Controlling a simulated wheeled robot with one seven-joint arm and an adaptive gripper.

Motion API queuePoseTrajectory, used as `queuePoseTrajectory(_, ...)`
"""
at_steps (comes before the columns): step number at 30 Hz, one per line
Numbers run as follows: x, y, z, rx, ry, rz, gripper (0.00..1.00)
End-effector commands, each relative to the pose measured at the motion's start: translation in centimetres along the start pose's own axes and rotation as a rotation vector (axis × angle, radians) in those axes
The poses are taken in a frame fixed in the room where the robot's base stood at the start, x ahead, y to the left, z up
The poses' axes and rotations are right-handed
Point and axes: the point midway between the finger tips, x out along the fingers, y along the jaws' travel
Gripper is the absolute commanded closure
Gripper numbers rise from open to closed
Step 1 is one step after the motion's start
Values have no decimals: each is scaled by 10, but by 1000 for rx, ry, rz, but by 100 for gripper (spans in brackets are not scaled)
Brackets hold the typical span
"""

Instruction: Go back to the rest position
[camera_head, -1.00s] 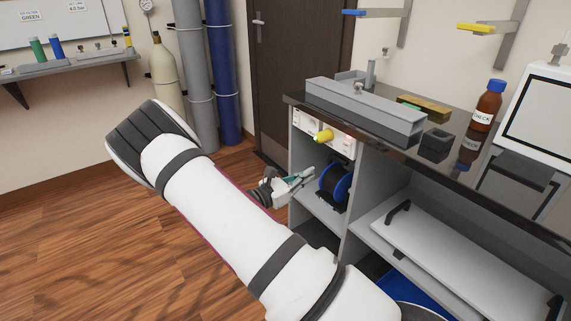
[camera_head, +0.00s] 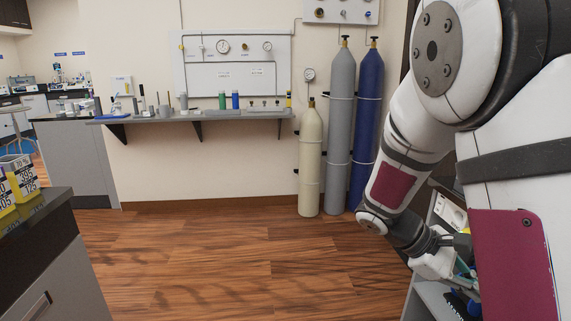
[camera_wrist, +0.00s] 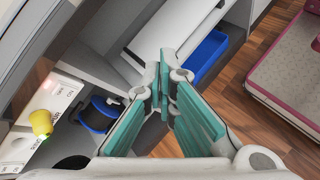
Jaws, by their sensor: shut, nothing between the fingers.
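My gripper (camera_wrist: 170,92) shows in the wrist view with its teal finger pads drawn together and nothing between them. It hangs in front of the open cabinet shelves, apart from the things on them. A yellow knob (camera_wrist: 41,122) on a white switch panel (camera_wrist: 18,148) is at the left of the wrist view. A black reel with blue rims (camera_wrist: 98,115) sits in a shelf compartment beside it.
A blue bin (camera_wrist: 207,55) and a white board (camera_wrist: 175,28) lie in the cabinet's other compartment. In the head view, cream (camera_head: 310,165), grey (camera_head: 341,130) and blue (camera_head: 366,125) cylinders stand by the wall. A dark-topped counter (camera_head: 45,217) is at left. The wooden floor between is clear.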

Motion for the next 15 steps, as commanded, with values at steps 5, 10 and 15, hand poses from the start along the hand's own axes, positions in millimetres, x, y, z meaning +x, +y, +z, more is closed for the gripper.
queuePoseTrajectory(5,-20,-34,38,140,143,-152,100)
queuePoseTrajectory(10,-40,-70,69,257,273,-287,100)
queuePoseTrajectory(15,-60,-108,96,360,403,-409,100)
